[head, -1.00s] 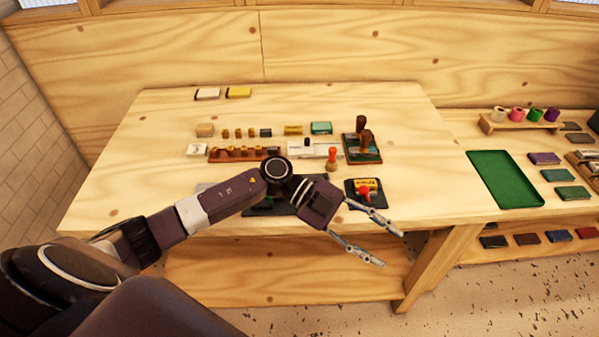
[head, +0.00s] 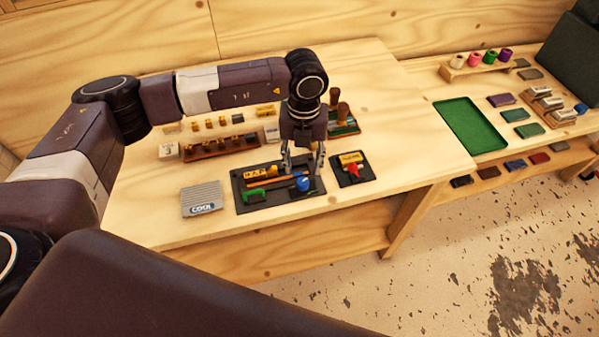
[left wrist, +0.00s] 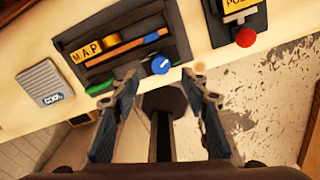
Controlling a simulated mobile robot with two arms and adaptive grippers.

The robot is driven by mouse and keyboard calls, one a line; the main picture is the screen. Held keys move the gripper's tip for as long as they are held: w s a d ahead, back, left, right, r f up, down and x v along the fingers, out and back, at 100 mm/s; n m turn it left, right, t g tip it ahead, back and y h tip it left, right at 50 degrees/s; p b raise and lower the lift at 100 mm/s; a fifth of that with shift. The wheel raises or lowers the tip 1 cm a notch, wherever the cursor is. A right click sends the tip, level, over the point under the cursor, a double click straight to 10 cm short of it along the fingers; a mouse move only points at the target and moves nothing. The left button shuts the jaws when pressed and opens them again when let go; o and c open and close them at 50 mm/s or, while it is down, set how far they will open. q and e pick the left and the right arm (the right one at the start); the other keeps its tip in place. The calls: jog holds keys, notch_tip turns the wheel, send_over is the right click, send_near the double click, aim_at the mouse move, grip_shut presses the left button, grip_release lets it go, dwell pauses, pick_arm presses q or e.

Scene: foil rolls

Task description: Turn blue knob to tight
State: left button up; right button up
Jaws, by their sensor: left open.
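The blue knob (head: 303,184) sits at the front right of a black tray (head: 243,206) on the wooden table. In the left wrist view the blue knob (left wrist: 161,65) has a white pointer line and lies just beyond the fingertips, near the middle. Any tight mark is too small to read. My left gripper (head: 303,165) points down above the tray, behind the knob in the picture. It is open and empty; both fingers show in the left wrist view (left wrist: 158,88), apart from the knob. My right gripper is not in view.
A black pad with a red knob (head: 353,170) stands to the right. A grey COOL plate (head: 202,198) lies left. Wooden stamps (head: 343,111) stand behind.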

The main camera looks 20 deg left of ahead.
aim_at(303, 181)
pick_arm(q)
notch_tip(303, 181, down, 5)
jog(key=shift+f+p, duration=0.1)
jog(key=shift+p, duration=0.85)
jog(key=shift+f, duration=0.6)
jog(key=shift+d, duration=0.1)
jog(key=shift+c, duration=0.2)
jog(key=c, duration=0.7)
grip_shut()
